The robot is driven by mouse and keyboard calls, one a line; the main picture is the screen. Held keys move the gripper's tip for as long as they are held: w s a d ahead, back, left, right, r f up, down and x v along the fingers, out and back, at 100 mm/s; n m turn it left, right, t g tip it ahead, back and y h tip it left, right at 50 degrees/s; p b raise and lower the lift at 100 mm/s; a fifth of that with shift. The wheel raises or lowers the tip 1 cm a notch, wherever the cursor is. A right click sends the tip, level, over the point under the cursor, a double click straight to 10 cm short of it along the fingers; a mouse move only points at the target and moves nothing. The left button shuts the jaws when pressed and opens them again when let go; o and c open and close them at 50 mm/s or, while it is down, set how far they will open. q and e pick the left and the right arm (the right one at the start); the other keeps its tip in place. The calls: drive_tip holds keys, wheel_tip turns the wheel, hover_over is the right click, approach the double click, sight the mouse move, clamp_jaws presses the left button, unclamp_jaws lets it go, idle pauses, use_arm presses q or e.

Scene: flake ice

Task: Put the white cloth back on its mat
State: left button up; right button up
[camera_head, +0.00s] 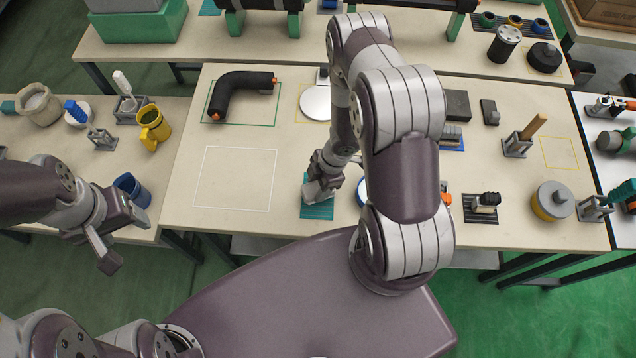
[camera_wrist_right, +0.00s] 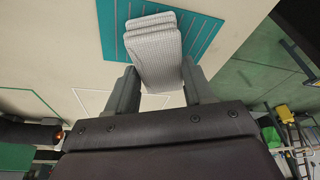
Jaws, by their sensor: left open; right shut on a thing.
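The white cloth (camera_wrist_right: 155,50), folded in layers, is between the fingers of my right gripper (camera_wrist_right: 160,90) in the right wrist view. My right gripper (camera_head: 322,188) is shut on it, above the teal ribbed mat (camera_head: 318,210) in the head view. The mat (camera_wrist_right: 203,40) also shows behind the cloth in the wrist view, and the cloth's far end overlaps it. I cannot tell whether the cloth touches the mat. My left gripper (camera_head: 122,240) is open and empty, off the front left of the main table.
A white square outline (camera_head: 235,178) on the table left of the mat is empty. A black bent pipe (camera_head: 240,92) lies behind it. A blue cup (camera_head: 131,188) stands near my left gripper. My right arm hides part of the table right of the mat.

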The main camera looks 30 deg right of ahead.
drive_tip(key=shift+f+b, duration=0.5)
drive_tip(key=shift+f, duration=0.1)
idle(0.9)
drive_tip(key=o, duration=1.5)
drive_tip(key=shift+r, duration=0.15)
drive_tip(key=shift+p+v, duration=3.9)
drive_tip(key=shift+v, duration=0.05)
